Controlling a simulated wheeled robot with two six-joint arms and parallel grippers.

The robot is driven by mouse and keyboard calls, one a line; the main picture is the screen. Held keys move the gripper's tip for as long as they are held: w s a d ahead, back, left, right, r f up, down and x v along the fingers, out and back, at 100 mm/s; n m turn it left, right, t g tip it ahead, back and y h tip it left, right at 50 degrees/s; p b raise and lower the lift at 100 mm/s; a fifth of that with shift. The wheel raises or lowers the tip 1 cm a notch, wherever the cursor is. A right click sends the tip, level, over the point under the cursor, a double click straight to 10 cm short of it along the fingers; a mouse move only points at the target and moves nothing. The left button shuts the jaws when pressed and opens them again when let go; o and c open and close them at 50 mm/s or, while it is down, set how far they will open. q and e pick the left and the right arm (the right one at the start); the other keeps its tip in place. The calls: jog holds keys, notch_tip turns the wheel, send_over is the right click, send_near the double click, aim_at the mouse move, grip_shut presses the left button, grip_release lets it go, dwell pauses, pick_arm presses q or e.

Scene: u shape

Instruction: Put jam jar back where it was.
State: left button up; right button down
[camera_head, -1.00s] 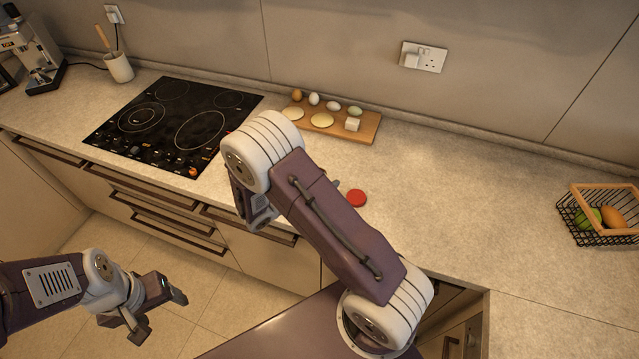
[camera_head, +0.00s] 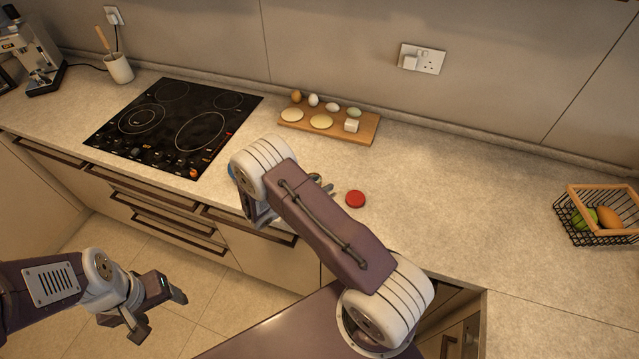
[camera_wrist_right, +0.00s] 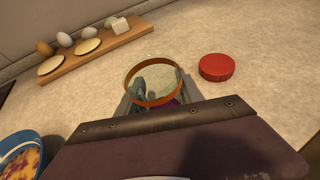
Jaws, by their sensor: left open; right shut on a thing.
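The jam jar (camera_wrist_right: 152,97) is an open glass jar with an orange-brown rim, seen from above in the right wrist view, with a purple patch low at its front. My right gripper (camera_wrist_right: 160,104) is shut on it, over or at the counter; I cannot tell whether its base touches. In the head view my right arm hides most of the jar. A red round lid (camera_head: 356,199) lies flat on the counter to the right of the jar; it also shows in the right wrist view (camera_wrist_right: 216,67). My left gripper (camera_head: 160,315) is open and empty, above the floor.
A wooden board (camera_head: 362,132) with eggs, flat rounds and a white cube stands behind. A blue-rimmed bowl (camera_wrist_right: 22,142) is left of the jar. The black hob (camera_head: 170,125) is further left, a wire basket (camera_head: 595,236) far right.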

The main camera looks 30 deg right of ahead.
jog(key=c, duration=0.8)
grip_release()
jog(key=shift+f, duration=0.15)
jog(key=shift+o, duration=0.2)
